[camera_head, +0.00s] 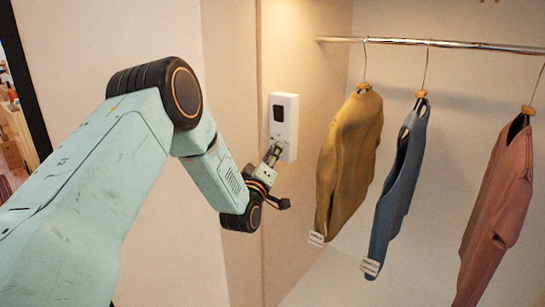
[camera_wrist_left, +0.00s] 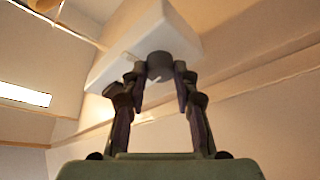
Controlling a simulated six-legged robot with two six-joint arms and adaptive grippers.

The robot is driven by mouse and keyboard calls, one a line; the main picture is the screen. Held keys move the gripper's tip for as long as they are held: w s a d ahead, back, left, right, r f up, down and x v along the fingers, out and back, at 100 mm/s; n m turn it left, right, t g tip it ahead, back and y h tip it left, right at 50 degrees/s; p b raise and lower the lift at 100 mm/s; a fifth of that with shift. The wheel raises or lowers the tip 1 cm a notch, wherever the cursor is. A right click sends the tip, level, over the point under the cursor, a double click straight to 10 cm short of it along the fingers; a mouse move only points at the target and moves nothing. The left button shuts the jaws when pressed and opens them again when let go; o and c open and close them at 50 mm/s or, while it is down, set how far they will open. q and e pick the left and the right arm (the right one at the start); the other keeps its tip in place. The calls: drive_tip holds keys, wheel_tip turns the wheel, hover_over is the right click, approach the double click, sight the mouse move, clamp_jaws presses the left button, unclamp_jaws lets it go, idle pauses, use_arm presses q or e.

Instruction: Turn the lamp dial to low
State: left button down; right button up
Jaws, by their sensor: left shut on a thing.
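The lamp dial unit is a white box (camera_head: 284,126) with a dark panel, fixed to the closet's side wall in the head view. It also shows in the left wrist view as a white box (camera_wrist_left: 172,30). A dark round dial (camera_wrist_left: 160,66) sticks out of its face between my fingers. My left gripper (camera_head: 272,155) is at the lower part of the box, and in the wrist view my left gripper (camera_wrist_left: 160,85) is shut on the dial, one finger on each side. A small light mark shows by the dial. My right gripper is in neither view.
A metal rail (camera_head: 440,43) runs to the right of the box. A mustard garment (camera_head: 349,160), a blue garment (camera_head: 400,180) and a pink garment (camera_head: 497,205) hang from it. The mustard one hangs close to my left gripper.

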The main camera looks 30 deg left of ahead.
use_arm(q)
drive_tip(key=n+g, duration=0.1)
drive_tip(key=n, duration=0.2)
drive_tip(key=n+g+b, duration=0.1)
drive_tip(key=n, duration=0.3)
drive_tip(key=r+n+g+b, duration=0.1)
drive_tip(key=n+g, duration=0.1)
drive_tip(key=n, duration=0.1)
drive_tip(key=shift+y, duration=0.3)
drive_tip(key=shift+n, duration=0.3)
drive_tip(key=c, duration=1.3)
unclamp_jaws()
drive_tip(key=v, duration=1.2)
drive_tip(key=shift+r, duration=0.15)
